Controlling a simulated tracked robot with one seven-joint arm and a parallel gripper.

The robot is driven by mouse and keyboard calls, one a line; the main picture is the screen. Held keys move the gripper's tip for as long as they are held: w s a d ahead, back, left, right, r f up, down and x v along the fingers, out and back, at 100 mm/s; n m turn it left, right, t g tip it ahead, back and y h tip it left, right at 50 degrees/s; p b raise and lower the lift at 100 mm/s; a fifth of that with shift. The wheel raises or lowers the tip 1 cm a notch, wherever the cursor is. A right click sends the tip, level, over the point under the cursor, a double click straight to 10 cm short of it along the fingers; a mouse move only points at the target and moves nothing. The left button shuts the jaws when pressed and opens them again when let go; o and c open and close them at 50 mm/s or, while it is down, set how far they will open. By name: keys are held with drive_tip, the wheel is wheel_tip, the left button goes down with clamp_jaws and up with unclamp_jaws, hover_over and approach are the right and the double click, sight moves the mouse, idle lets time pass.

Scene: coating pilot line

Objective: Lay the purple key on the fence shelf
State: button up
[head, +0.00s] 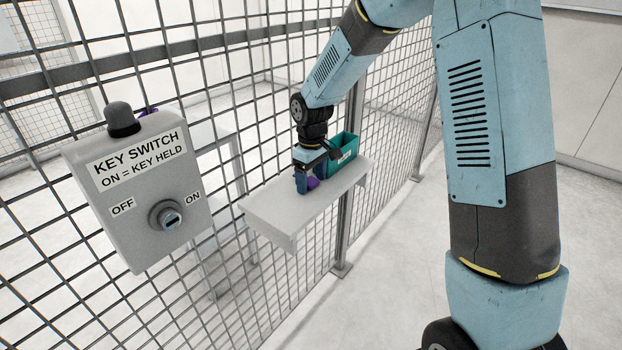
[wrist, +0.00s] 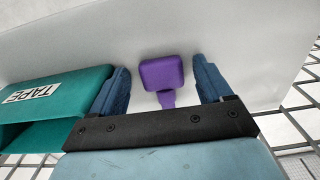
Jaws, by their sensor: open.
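The purple key (wrist: 162,74) lies on the pale fence shelf (wrist: 235,30) in the wrist view, its wide head and part of its narrower stem showing. My gripper (wrist: 162,82) is open, with one blue finger on each side of the key and a gap on both sides. The far end of the key's stem is hidden by the gripper body in the wrist view.
A teal bin (head: 343,150) labelled TAPE stands on the shelf close beside my gripper; it also shows in the wrist view (wrist: 75,88). The mesh fence (head: 270,100) runs behind the shelf. A grey key switch box (head: 140,190) hangs at the left. The shelf's near end is clear.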

sight(312, 180)
drive_tip(key=shift+r, duration=0.1)
wheel_tip(312, 180, up, 14)
drive_tip(key=shift+f, duration=0.25)
idle(0.4)
drive_tip(key=s+d+r+m+t, duration=0.2)
drive_tip(key=s+d+r+m, duration=0.1)
drive_tip(key=s+d+r, duration=0.4)
drive_tip(key=s+d+r+m+t, duration=0.1)
drive_tip(key=s+d+r+m, duration=0.1)
drive_tip(key=s+d, duration=0.5)
drive_tip(key=s+d+r+m+t, duration=0.2)
drive_tip(key=s+d+m, duration=0.3)
drive_tip(key=s, duration=0.8)
drive_tip(key=d, duration=0.3)
drive_tip(key=shift+s+t, duration=0.3)
